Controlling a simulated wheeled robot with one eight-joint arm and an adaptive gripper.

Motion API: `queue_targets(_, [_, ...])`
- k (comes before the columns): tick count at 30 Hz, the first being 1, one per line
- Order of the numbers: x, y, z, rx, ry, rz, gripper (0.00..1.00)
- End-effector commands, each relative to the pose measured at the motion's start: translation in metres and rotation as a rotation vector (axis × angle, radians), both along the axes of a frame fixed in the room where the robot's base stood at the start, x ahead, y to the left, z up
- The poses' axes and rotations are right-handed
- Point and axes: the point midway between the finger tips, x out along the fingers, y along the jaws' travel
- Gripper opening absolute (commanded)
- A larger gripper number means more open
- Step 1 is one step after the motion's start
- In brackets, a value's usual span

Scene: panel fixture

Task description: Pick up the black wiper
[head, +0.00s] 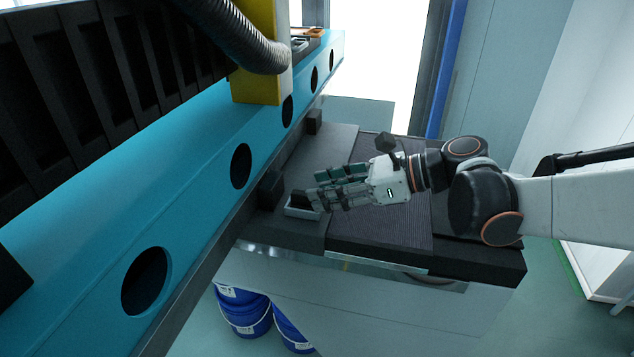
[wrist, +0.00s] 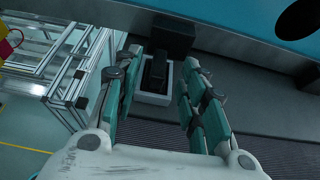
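The black wiper (wrist: 157,72) sits in a small white tray (wrist: 153,98) on the dark work surface. In the head view the white tray (head: 302,213) is at the near left part of the surface, with the black wiper (head: 299,198) in it, partly covered by a fingertip. My gripper (wrist: 161,62) is open and empty. In the wrist view its green-padded fingers stand on either side of the wiper, with a gap on both sides. In the head view my gripper (head: 314,184) is over the tray. I cannot tell its exact height above the wiper.
A blue beam (head: 200,190) with round holes runs along the left, close to the tray. Dark blocks (head: 271,188) stand at its foot. A ribbed dark mat (head: 380,220) covers the surface to the right. Blue drums (head: 243,312) stand below. An aluminium frame (wrist: 70,60) is at left.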

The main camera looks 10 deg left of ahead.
Motion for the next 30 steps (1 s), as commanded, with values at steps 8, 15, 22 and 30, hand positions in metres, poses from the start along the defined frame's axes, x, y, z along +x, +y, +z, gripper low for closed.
queue_targets(8, [0.001, 0.025, -0.010, 0.000, -0.001, 0.001, 0.38])
queue_targets(15, [0.002, 0.025, -0.010, 0.000, -0.001, 0.000, 0.32])
queue_targets(22, [0.002, 0.025, -0.010, 0.000, -0.001, 0.000, 0.00])
queue_targets(30, [0.002, 0.025, -0.010, 0.000, -0.001, 0.000, 0.00])
